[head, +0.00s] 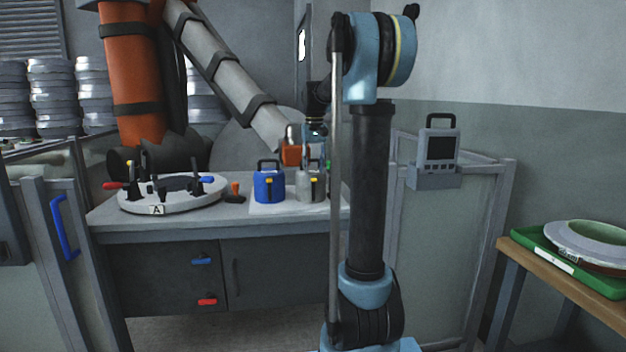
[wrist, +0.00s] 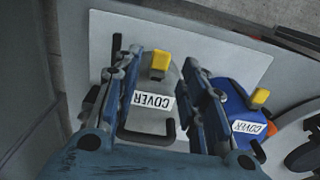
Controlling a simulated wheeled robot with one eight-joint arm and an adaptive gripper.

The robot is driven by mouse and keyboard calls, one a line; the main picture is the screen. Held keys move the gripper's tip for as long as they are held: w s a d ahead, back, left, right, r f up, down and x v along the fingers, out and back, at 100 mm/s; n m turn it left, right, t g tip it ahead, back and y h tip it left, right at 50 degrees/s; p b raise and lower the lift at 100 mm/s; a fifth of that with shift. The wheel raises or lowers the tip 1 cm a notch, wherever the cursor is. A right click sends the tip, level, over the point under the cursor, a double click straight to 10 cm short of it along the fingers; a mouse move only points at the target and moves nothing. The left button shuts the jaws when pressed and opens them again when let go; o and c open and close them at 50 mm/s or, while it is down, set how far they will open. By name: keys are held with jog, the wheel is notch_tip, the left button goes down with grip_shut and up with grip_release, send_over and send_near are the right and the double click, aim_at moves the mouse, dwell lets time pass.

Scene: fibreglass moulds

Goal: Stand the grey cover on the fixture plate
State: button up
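The grey cover (head: 306,187) stands on a white sheet at the right end of the bench, with a yellow tab and a black handle. In the wrist view the grey cover (wrist: 140,121) shows its COVER label between my fingers. My gripper (wrist: 161,62) is open, one finger on each side of the cover in that view; I see no clear contact. In the head view my gripper (head: 312,150) is above the cover, partly hidden by my arm. The round pale fixture plate (head: 205,203), marked A, lies on the left of the bench with clamps on it.
A blue cover (head: 269,187) stands just left of the grey one; it also shows in the wrist view (wrist: 226,97). A small orange-topped item (head: 235,191) sits between it and the plate. The white sheet (head: 262,209) has bare room in front. Fence panels flank the bench.

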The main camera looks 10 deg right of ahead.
notch_tip(320, 180, up, 7)
jog(key=shift+f, duration=0.15)
jog(key=s+f+t, duration=0.1)
jog(key=s+f, duration=1.4)
jog(key=s, duration=0.3)
jog(key=s+d+f+t, duration=0.1)
jog(key=s+f, duration=1.3)
jog(key=s, duration=0.5)
jog(key=shift+s+f, duration=0.3)
jog(key=shift+f, duration=0.05)
jog(key=shift+d, duration=0.1)
